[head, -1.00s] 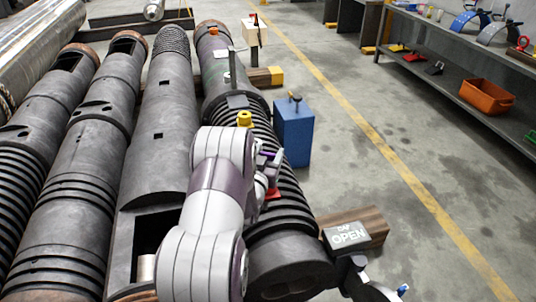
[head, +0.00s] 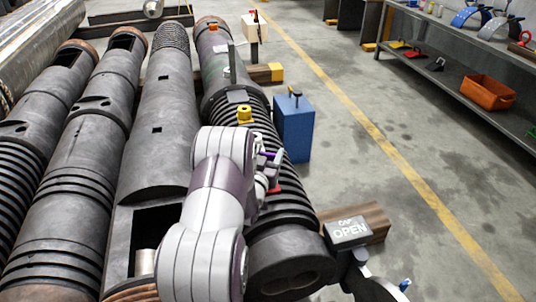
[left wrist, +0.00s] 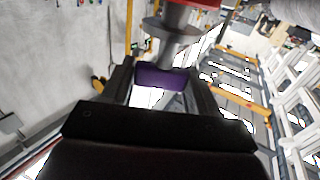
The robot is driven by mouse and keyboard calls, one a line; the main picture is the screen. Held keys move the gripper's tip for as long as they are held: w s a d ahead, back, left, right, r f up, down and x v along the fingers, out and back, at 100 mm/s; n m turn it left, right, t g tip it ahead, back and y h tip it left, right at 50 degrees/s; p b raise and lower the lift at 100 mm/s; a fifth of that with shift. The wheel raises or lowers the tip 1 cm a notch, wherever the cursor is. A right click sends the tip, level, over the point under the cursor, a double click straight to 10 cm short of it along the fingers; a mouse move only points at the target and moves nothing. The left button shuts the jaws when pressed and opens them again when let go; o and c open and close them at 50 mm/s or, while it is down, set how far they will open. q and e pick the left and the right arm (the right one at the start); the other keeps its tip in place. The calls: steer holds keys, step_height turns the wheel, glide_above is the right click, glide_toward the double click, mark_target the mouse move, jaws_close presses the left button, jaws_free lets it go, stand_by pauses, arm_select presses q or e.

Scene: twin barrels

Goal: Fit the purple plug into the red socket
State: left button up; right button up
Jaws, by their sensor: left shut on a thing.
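The purple plug (left wrist: 162,78) is between the two fingers of my left gripper (left wrist: 160,88) in the left wrist view, and the gripper is shut on it. A grey stem with a round flange (left wrist: 170,30) rises from the purple part towards a red part (left wrist: 200,3) at the top edge. In the head view a bit of purple (head: 267,154) shows at my left gripper (head: 270,163). The red socket (head: 274,189) shows just below it on the ribbed barrel, mostly hidden by my arm. I cannot tell whether plug and socket touch. My right gripper is not in view.
A yellow fitting (head: 244,115) stands on the same barrel. A blue box (head: 293,128) stands right of it. More long barrels (head: 85,170) lie left.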

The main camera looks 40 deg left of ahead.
arm_select(q)
steer(key=shift+f+b, duration=0.3)
steer(key=shift+f, duration=0.15)
steer(key=o, duration=1.2)
steer(key=p+v, duration=0.5)
steer(key=v, duration=0.7)
steer(key=shift+s+d, duration=0.2)
steer(key=shift+s, duration=0.1)
steer(key=shift+w+r, duration=0.1)
